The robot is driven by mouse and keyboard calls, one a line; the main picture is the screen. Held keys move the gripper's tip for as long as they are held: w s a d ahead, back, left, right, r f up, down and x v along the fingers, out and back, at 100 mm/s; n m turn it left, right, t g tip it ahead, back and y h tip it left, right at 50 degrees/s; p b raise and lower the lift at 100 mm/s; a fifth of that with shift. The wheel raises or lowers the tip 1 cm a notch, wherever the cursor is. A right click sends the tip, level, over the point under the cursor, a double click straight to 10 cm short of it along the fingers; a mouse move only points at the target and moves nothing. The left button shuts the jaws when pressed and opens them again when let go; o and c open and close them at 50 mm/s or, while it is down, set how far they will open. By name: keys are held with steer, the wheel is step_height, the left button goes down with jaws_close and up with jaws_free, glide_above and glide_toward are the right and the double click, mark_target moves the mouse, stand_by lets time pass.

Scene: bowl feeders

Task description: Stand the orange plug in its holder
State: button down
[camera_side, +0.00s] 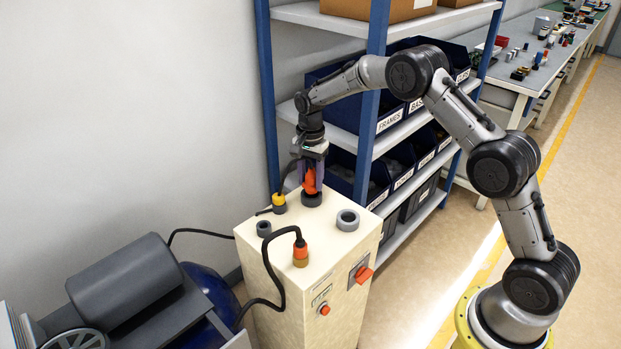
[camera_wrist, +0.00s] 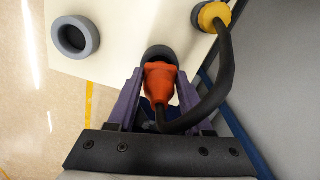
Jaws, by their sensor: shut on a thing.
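My gripper (camera_side: 310,185) points down at the back of the cream cabinet top and is shut on the orange plug (camera_side: 309,181). In the wrist view the plug (camera_wrist: 160,82) sits between the purple fingers (camera_wrist: 155,95), with its black cable curving off to the right. A dark grey ring-shaped holder (camera_side: 312,200) is directly below the plug; it also shows in the wrist view (camera_wrist: 160,51), partly covered by the plug. The plug looks close to upright over the ring. I cannot tell whether its lower end is inside it.
A yellow plug (camera_side: 279,202) stands left of my gripper. An empty large grey ring (camera_side: 347,220) and a smaller ring (camera_side: 264,228) are on the cabinet top (camera_side: 325,238). Another orange connector (camera_side: 300,254) with a cable is at the front. A shelf rack (camera_side: 378,130) stands close behind.

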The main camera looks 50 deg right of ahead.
mark_target(310, 169)
steer(key=shift+f, duration=1.15)
stand_by(0.4)
steer(key=shift+c, duration=0.2)
jaws_free()
steer(key=shift+r, duration=0.1)
stand_by(0.3)
steer(key=shift+r, duration=3.55)
steer(key=shift+r, duration=2)
